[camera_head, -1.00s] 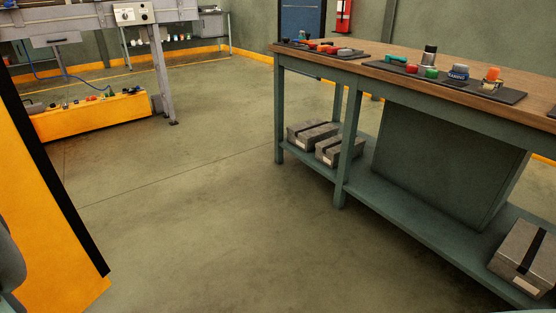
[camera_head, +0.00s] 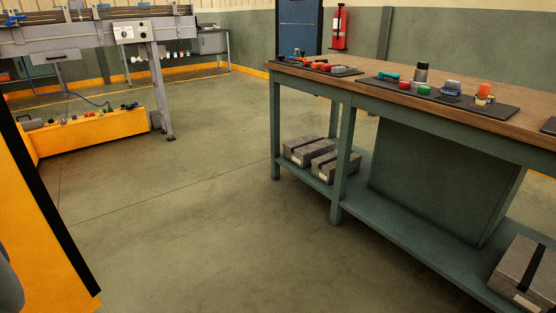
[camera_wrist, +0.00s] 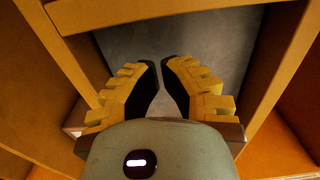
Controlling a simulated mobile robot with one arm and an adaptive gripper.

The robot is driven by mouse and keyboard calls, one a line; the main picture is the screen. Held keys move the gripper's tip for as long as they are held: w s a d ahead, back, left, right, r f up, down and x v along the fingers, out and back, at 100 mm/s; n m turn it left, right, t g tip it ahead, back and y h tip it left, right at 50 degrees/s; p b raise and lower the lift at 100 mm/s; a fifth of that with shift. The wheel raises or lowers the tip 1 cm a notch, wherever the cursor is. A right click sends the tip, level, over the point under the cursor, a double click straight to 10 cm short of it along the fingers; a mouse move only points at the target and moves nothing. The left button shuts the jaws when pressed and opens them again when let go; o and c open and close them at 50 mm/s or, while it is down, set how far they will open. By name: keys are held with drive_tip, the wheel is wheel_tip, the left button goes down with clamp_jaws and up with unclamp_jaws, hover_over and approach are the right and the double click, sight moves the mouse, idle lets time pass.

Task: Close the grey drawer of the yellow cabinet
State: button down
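A yellow panel with a black edge (camera_head: 45,235) fills the left side of the head view, close to me. It may be part of the yellow cabinet; no grey drawer can be made out there. In the wrist view, my gripper (camera_wrist: 160,76) has its two dark-padded fingers together, with at most a sliver of a gap and nothing seen between them. It points into a yellow-brown frame (camera_wrist: 190,18) with bars and side walls around it. A flat grey surface (camera_wrist: 215,42) lies beyond the fingertips; I cannot tell whether it is the drawer.
A wooden-topped green workbench (camera_head: 345,85) stands at right with tools on it and boxes on its lower shelf. A low yellow unit (camera_head: 90,133) stands under the conveyor (camera_head: 85,38) at back left. The floor (camera_head: 190,220) between is clear.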

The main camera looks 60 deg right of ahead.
drive_tip(key=p+v, duration=0.3)
drive_tip(key=v, duration=0.7)
drive_tip(key=shift+d, duration=0.3)
drive_tip(key=shift+s, duration=0.1)
